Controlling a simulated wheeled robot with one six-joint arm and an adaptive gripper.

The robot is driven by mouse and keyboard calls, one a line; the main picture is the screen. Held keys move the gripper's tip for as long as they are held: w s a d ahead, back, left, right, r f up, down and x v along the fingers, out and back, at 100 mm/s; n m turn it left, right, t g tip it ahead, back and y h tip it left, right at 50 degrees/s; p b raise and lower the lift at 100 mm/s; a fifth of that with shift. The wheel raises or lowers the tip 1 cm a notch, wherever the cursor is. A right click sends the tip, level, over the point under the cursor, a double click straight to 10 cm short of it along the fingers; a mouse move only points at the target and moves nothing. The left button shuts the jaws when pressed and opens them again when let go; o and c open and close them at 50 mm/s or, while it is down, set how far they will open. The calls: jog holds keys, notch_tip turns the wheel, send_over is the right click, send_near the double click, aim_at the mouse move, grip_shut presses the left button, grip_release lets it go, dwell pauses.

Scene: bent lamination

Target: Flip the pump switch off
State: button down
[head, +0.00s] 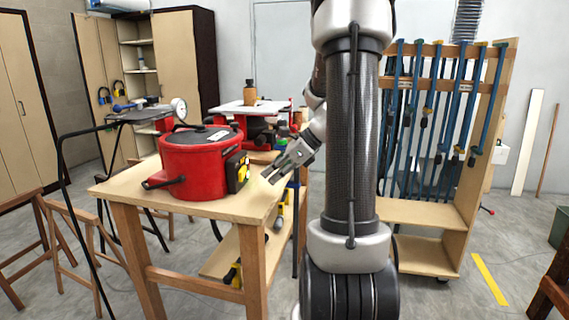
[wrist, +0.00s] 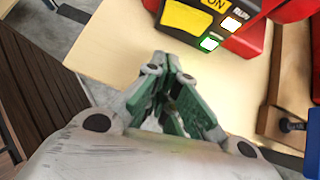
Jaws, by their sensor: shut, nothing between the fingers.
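The red pump (head: 200,165) sits on a wooden workbench (head: 225,207), with a black and yellow switch panel (head: 238,171) on its right side. In the wrist view the switch panel (wrist: 195,17) shows at the top, with a yellow plate reading "ON", a lit whitish light (wrist: 231,24) and a lit green light (wrist: 209,44). My gripper (head: 268,177) is to the right of the panel, by the bench's right edge, apart from the pump. In the wrist view my gripper (wrist: 160,63) is shut and empty, its tips short of the panel over bare wood.
A clamp rack (head: 440,120) stands to the right. A red machine with a white top (head: 245,107) stands behind the bench. A wooden trestle (head: 65,235) is at left.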

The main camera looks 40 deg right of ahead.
aim_at(243, 173)
jog(key=w+a, duration=0.1)
jog(key=w+a+f, duration=0.1)
jog(key=w+a, duration=0.1)
jog(key=shift+w+a, duration=0.15)
jog(key=shift+a, duration=0.15)
jog(key=shift+w+a+r+m+h, duration=0.15)
jog(key=shift+a+m+h, duration=0.15)
jog(key=shift+a+m, duration=0.15)
jog(key=shift+d, duration=0.25)
